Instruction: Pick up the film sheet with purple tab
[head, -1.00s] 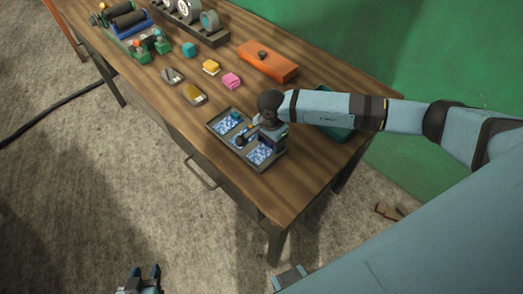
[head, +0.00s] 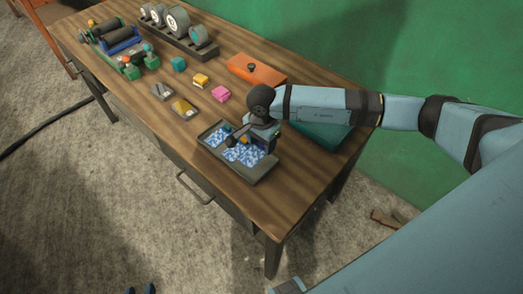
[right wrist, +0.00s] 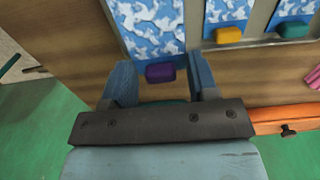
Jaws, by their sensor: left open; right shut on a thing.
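The film sheet with the purple tab (right wrist: 160,72) is blue and white patterned. My right gripper (right wrist: 160,82) is shut on it at the tab, one finger on each side. The sheet looks larger than its neighbours in the right wrist view, as if raised above the tray. In the head view, my right gripper (head: 248,136) is over the grey tray (head: 206,146) and partly hides the sheets. Similar sheets with a yellow tab (right wrist: 228,34) and a teal tab (right wrist: 293,29) lie in the tray. My left gripper (head: 140,290) is open, only its fingertips showing at the bottom edge.
The tray stands on a wooden table (head: 290,200). A teal case (head: 310,135) and an orange box (head: 256,70) lie behind it. Pink (head: 221,94) and yellow (head: 201,80) blocks stand farther left. The table's right front corner is clear.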

